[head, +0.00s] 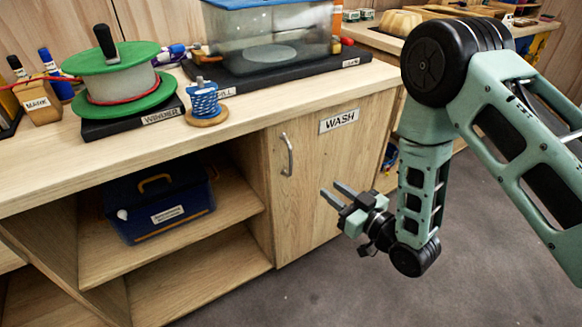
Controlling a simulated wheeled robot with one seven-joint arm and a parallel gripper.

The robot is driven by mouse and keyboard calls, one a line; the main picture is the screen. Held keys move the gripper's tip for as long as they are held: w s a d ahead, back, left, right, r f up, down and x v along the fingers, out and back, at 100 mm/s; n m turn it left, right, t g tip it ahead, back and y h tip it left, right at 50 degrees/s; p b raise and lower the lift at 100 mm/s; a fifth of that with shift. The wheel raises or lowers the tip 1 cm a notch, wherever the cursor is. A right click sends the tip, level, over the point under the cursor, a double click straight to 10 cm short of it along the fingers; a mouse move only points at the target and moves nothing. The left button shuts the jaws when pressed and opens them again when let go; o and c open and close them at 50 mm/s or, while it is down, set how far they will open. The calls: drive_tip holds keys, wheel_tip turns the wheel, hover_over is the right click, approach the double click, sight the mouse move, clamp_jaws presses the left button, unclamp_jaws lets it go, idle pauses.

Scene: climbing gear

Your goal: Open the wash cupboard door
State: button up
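The wash cupboard door (318,205) is a pale wooden panel with a "WASH" label (339,121) at its upper right. It is closed, flush with the cabinet front. Its metal bar handle (288,155) stands upright near the door's upper left edge. My gripper (333,193) is in front of the door, to the right of the handle and lower in the picture. Its two fingers are spread apart with nothing between them, and they point left toward the door. It does not touch the handle.
A wooden counter (50,175) runs above the door, with a green winder (115,80), a blue cord spool (205,103) and a clear tank (268,38) on it. Left of the door, an open shelf holds a dark blue toolbox (160,205). The grey floor (330,285) in front is clear.

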sight(291, 162)
drive_tip(key=x, duration=1.7)
drive_tip(key=shift+w+r, duration=0.1)
drive_tip(key=shift+r, duration=0.05)
drive_tip(key=shift+d, duration=0.1)
clamp_jaws()
